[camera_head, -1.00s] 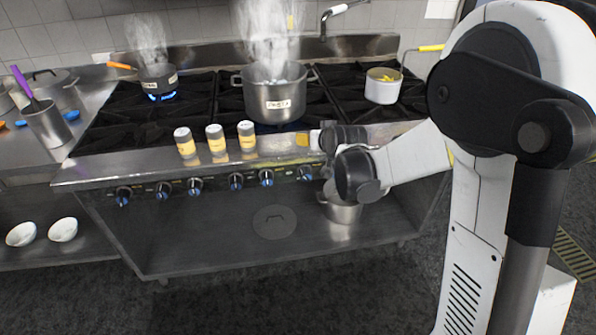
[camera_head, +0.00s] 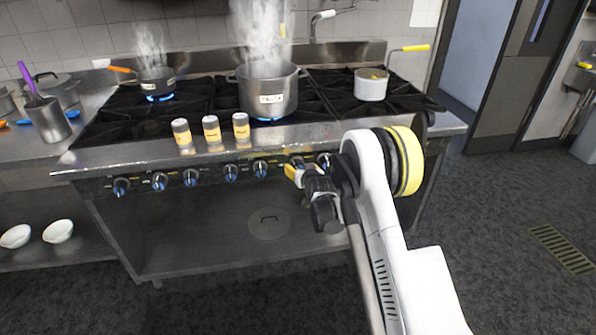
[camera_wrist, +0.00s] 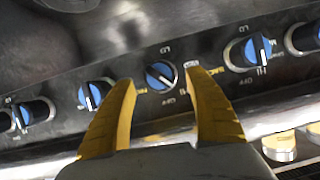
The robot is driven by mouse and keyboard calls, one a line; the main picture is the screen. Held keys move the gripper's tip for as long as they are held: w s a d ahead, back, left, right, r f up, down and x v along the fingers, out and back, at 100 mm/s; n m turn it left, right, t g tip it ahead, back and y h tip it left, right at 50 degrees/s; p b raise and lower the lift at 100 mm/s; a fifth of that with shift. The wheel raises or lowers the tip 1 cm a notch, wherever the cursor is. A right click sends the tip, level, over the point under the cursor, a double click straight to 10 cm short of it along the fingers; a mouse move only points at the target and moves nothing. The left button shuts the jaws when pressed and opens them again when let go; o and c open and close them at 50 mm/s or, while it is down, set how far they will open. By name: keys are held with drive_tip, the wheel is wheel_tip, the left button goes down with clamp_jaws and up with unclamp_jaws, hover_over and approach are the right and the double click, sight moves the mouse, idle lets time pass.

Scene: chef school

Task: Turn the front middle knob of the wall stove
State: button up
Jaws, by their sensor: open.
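The wall stove (camera_head: 150,150) has a front panel with a row of several black knobs with blue faces. My gripper (camera_head: 291,172) is in front of this panel, right of its middle, with its yellow fingers pointing at it. In the wrist view, which looks upside down, the gripper (camera_wrist: 160,76) is open and empty. One knob (camera_wrist: 160,75) appears between its fingertips, with a gap on both sides. Other knobs (camera_wrist: 92,95) and (camera_wrist: 252,51) lie to either side. Contact cannot be told. A knob in the head view (camera_head: 261,168) is just left of the gripper.
Three yellow-labelled shakers (camera_head: 212,135) stand along the stove's front ledge. A small steaming pan (camera_head: 158,80) and a white pot (camera_head: 371,90) sit on other burners. The floor in front is clear.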

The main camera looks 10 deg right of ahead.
sight(298, 166)
drive_tip(key=shift+b+x, duration=0.4)
drive_tip(key=shift+x, duration=1.25)
drive_tip(key=shift+c, duration=0.6)
drive_tip(key=c, duration=1.1)
drive_tip(key=m+y, duration=0.2)
drive_tip(key=m, duration=0.1)
drive_tip(key=shift+o, duration=0.2)
drive_tip(key=shift+m+t+y, duration=0.3)
drive_tip(key=shift+m+y, duration=0.5)
drive_tip(key=shift+m, duration=0.4)
